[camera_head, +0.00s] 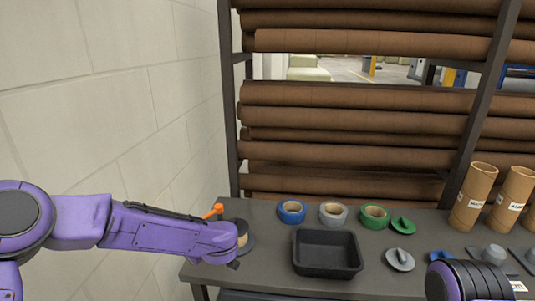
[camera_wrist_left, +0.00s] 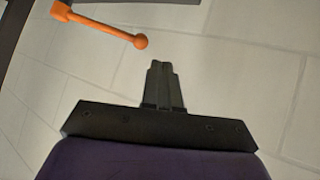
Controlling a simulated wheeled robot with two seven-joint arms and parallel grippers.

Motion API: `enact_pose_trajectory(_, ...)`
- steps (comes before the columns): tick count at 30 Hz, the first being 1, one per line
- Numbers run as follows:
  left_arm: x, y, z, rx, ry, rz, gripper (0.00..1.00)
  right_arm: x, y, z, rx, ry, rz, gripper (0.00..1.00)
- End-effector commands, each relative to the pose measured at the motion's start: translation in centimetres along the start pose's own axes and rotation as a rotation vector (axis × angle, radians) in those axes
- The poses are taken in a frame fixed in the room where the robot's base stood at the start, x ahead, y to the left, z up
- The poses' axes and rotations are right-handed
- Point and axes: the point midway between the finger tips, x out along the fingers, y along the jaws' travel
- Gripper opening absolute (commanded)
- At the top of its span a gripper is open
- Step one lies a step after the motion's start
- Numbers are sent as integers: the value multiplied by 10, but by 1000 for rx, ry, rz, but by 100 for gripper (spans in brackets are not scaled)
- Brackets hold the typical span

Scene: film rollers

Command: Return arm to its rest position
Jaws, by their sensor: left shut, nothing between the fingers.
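My left arm comes in from the left, and its wrist is over the left end of the dark table (camera_head: 265,222). In the left wrist view my left gripper (camera_wrist_left: 162,72) is shut and empty, its two dark fingers together. In the head view the gripper is mostly hidden by the purple wrist. An orange rod (camera_wrist_left: 100,25) with a ball end is above and left of the fingertips in the wrist view, apart from them. An orange piece (camera_head: 213,211) also shows beside the arm in the head view. Part of my right arm shows at the bottom right; its gripper is not visible.
A black bin (camera_head: 327,269) stands on the table. Blue (camera_head: 292,212), grey (camera_head: 333,215) and green (camera_head: 375,217) tape rolls lie behind it. Cardboard tubes (camera_head: 474,197) stand right. A pale wall (camera_head: 110,100) is left.

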Motion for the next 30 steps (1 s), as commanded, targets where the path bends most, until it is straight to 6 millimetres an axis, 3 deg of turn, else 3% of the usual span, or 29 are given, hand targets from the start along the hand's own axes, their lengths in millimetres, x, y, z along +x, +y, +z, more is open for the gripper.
enact_pose_trajectory(2,6,-6,20,-77,23,109,0,0,0,0,0,0,0,43)
enact_pose_trajectory(5,28,-56,92,-45,-29,234,0,0,0,0,0,0,0,43)
enact_pose_trajectory(6,34,-82,118,-14,-72,256,0,0,0,0,0,0,0,43)
enact_pose_trajectory(8,39,-124,153,41,-146,265,0,0,0,0,0,0,0,43)
enact_pose_trajectory(10,39,-178,187,117,-238,249,0,0,0,0,0,0,0,43)
enact_pose_trajectory(12,35,-235,213,208,-326,212,0,0,0,0,0,0,0,43)
enact_pose_trajectory(15,25,-308,233,349,-423,146,0,0,0,0,0,0,0,43)
enact_pose_trajectory(18,17,-359,237,466,-469,85,0,0,0,0,0,0,0,43)
enact_pose_trajectory(22,15,-388,242,526,-489,41,0,0,0,0,0,0,0,43)
enact_pose_trajectory(30,14,-389,243,525,-491,39,0,0,0,0,0,0,0,43)
